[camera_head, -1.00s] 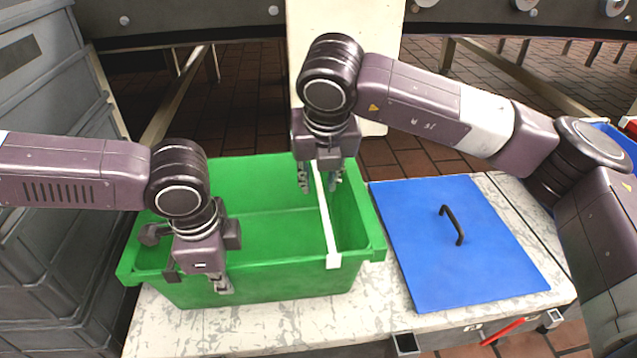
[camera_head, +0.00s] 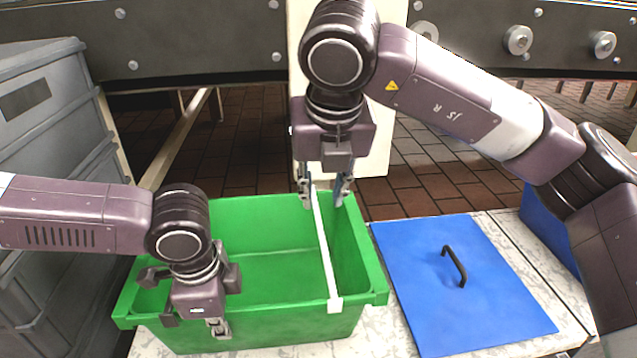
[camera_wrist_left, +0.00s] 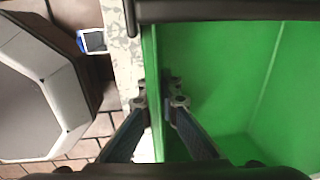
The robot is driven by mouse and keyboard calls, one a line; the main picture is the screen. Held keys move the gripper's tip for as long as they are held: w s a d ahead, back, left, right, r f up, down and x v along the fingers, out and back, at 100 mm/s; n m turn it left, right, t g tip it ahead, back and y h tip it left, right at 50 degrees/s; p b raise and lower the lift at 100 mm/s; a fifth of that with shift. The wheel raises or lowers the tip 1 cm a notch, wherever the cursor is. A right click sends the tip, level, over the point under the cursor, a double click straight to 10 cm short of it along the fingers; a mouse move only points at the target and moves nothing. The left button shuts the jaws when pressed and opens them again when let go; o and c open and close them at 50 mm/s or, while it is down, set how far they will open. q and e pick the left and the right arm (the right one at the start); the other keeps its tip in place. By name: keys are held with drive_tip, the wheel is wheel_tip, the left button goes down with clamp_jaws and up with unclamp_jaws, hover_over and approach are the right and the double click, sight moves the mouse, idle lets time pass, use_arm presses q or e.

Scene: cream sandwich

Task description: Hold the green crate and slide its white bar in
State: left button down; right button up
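The green crate (camera_head: 270,325) sits on a pale speckled table. A white bar (camera_head: 327,258) runs across its right part from back to front, its near end over the front rim. My left gripper (camera_head: 195,325) is at the crate's front left. The left wrist view shows its fingertips (camera_wrist_left: 160,102) on both sides of the crate wall (camera_wrist_left: 152,70), close against it. My right gripper (camera_head: 324,198) points down above the bar's far end. Its fingers are spread, one on each side of the bar, with gaps; contact is not visible.
A blue lid (camera_head: 440,270) with a black handle (camera_head: 454,265) lies right of the crate on the table. Grey stacked crates (camera_head: 50,150) stand at the left. A dark conveyor frame (camera_head: 200,45) crosses the back. The crate's interior looks empty apart from the bar.

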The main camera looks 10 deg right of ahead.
use_arm(q)
drive_tip(key=c, duration=2)
unclamp_jaws()
drive_tip(key=r+p, duration=0.5)
drive_tip(key=r, duration=0.1)
drive_tip(key=s+r+p, duration=0.1)
drive_tip(key=r+p, duration=0.2)
drive_tip(key=shift+p, duration=0.35)
drive_tip(key=o, duration=0.6)
drive_tip(key=shift+c, duration=0.2)
drive_tip(key=shift+r, duration=0.1)
